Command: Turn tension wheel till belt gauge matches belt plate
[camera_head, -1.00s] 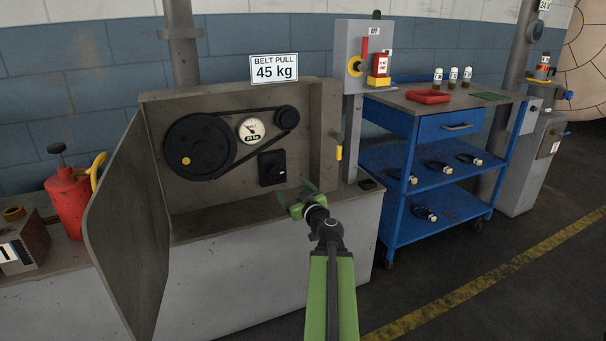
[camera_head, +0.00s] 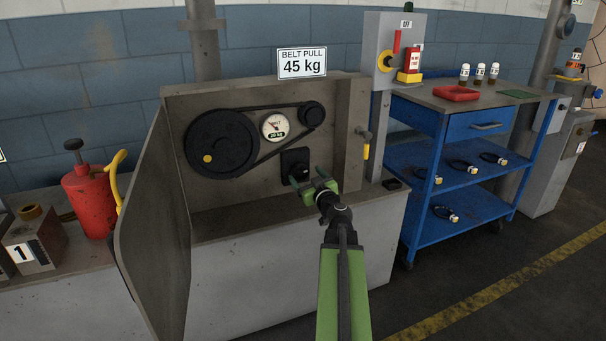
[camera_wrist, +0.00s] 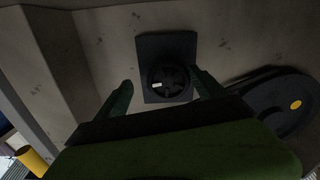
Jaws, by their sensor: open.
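The tension wheel is a small black round wheel on a black square plate (camera_head: 296,162), low on the back panel of the open belt box. In the wrist view the wheel (camera_wrist: 169,82) shows ahead, with a small white mark at its left. My gripper (camera_head: 308,181) is open and empty just in front of the wheel, its fingers (camera_wrist: 163,92) to either side in the wrist view, seemingly short of touching. The round white belt gauge (camera_head: 275,127) has a dark lower readout that looks like 39 kg, blurred. The belt plate (camera_head: 302,62) above reads BELT PULL 45 kg.
A large black pulley (camera_head: 221,144) and a small pulley (camera_head: 311,114) carry the belt. The box's open door (camera_head: 153,232) stands at left. A yellow-tipped lever (camera_head: 365,150) is on the box's right side. A blue trolley (camera_head: 440,180) stands farther right.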

